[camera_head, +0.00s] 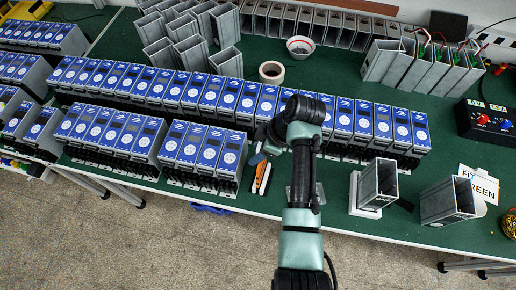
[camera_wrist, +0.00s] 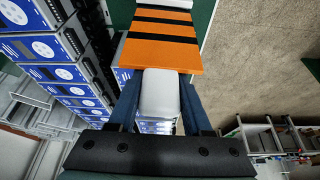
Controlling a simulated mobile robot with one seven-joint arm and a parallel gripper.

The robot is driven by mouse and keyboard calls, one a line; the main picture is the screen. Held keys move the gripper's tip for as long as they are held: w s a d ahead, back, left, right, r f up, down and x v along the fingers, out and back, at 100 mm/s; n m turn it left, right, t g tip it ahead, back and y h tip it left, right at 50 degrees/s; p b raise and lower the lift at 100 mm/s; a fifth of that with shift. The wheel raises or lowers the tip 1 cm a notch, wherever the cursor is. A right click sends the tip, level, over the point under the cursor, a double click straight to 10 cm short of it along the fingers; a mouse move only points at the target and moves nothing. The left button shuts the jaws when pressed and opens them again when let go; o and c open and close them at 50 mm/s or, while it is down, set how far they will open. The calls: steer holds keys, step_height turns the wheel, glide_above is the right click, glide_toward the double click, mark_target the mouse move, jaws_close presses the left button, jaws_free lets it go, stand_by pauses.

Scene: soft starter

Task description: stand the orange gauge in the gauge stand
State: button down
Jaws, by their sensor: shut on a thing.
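The orange gauge (camera_wrist: 160,45) is a flat orange piece with black stripes, seen in the wrist view just beyond my fingertips. A whitish block (camera_wrist: 160,95) between my fingers looks like its grip end. My gripper (camera_wrist: 160,100) is shut on the gauge. In the head view the gauge (camera_head: 262,180) shows as a narrow orange and black strip at the table's front edge, below my gripper (camera_head: 258,158). I cannot tell whether its far end touches the table. I cannot pick out the gauge stand with certainty; my arm hides part of the table beside the gauge.
Rows of blue-faced starter units (camera_head: 205,150) stand left of and behind my gripper. Grey housings (camera_head: 378,185) and (camera_head: 447,202) stand right of my arm, the nearer on a white base (camera_head: 362,207). Green table (camera_head: 320,80) shows bare behind the rows.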

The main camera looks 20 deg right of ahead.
steer(key=shift+f+b, duration=1.3)
steer(key=shift+f, duration=0.45)
steer(key=shift+c, duration=1.3)
jaws_free()
steer(key=shift+r, duration=0.1)
steer(key=v, duration=1.3)
